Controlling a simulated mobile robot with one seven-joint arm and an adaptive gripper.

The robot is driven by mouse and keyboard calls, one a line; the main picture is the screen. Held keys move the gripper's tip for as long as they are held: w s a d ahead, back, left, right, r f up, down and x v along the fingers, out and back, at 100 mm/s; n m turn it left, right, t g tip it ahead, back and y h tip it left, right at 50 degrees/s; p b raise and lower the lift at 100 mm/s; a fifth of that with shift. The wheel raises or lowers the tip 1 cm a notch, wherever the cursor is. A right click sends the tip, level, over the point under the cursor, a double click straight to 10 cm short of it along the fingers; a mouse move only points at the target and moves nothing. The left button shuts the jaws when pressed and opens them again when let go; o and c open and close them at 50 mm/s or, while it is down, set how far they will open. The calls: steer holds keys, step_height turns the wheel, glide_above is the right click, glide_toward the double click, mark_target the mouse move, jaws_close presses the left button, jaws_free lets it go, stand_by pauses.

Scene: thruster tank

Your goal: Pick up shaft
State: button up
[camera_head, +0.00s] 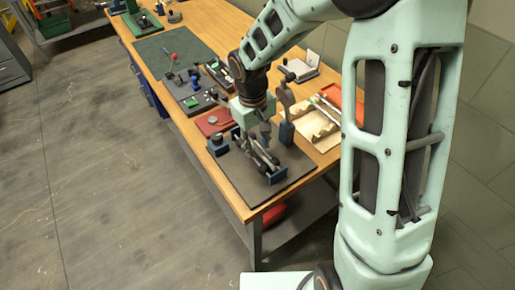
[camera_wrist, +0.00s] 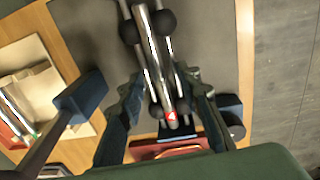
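What looks like the shaft, silver rods with dark rounded parts (camera_wrist: 150,50), lies over the dark grey mat (camera_wrist: 90,25). In the head view this dark, long assembly (camera_head: 262,158) is on the mat (camera_head: 240,178) at the near end of the workbench, partly hidden by my gripper. My gripper (camera_wrist: 162,90) is above it in the wrist view, its two fingers spread on either side of the rods with gaps visible. A red label with a white 4 (camera_wrist: 171,117) shows between the fingers near the rods' lower end. Contact cannot be told.
A blue stand with a grey upright (camera_head: 286,130) rises close to my gripper's right; a blue round-topped block (camera_head: 218,146) stands left. A wooden tray (camera_head: 322,138), a red tray (camera_head: 212,122) and dark tool trays crowd the bench behind. The mat's front is clear.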

jaws_close()
steer(key=shift+r, duration=0.1)
stand_by(0.4)
